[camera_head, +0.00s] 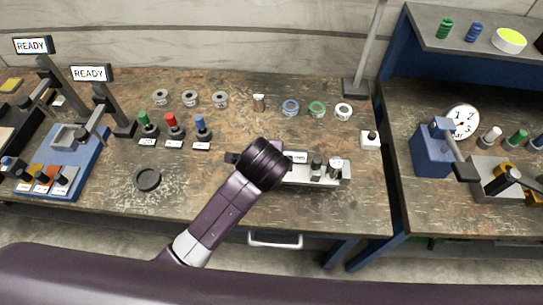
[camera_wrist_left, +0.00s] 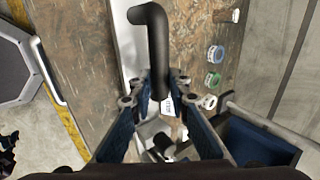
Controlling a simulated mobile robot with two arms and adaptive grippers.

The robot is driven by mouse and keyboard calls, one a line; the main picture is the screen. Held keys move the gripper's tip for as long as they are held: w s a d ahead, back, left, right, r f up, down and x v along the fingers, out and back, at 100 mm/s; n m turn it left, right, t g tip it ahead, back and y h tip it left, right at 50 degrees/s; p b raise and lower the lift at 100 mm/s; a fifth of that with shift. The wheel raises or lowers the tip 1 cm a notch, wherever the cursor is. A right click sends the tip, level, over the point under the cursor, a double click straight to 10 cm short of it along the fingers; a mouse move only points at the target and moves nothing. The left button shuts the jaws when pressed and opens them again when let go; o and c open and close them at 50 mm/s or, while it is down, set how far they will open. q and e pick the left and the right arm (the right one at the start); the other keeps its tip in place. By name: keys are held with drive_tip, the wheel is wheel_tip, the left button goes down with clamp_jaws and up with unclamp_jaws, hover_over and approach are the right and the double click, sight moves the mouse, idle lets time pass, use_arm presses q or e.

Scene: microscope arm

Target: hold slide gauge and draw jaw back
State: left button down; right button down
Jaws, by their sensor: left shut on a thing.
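The slide gauge (camera_head: 300,179) is a pale metal bar on the workbench, with dark upright parts and a light cylinder at its right end. My left arm comes in from the lower left, and its dark wrist covers the gauge's left part, hiding the fingers in the head view. In the left wrist view, my left gripper (camera_wrist_left: 160,88) is shut on a black bent bar (camera_wrist_left: 157,45), with a fingertip on each side. The pale gauge body (camera_wrist_left: 128,40) runs beside that bar. Which part is the sliding jaw, I cannot tell. My right gripper is not in view.
Green, red and blue knobs (camera_head: 173,127) stand left of the gauge. Rings and tape rolls (camera_head: 290,108) lie behind it. A black ring (camera_head: 146,179) lies at the front left.

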use_arm(q)
drive_tip(key=shift+w+d+f+b, duration=0.1)
drive_tip(key=shift+f+b, duration=0.45)
drive_tip(key=shift+f, duration=1.25)
drive_tip(key=shift+w+d+f+b, duration=0.1)
drive_tip(key=shift+f+b, duration=0.45)
drive_tip(key=shift+f, duration=1.6)
drive_tip(key=shift+s, duration=0.1)
drive_tip(key=shift+s+a+f, duration=0.15)
drive_tip(key=shift+f, duration=0.1)
drive_tip(key=shift+r, duration=0.1)
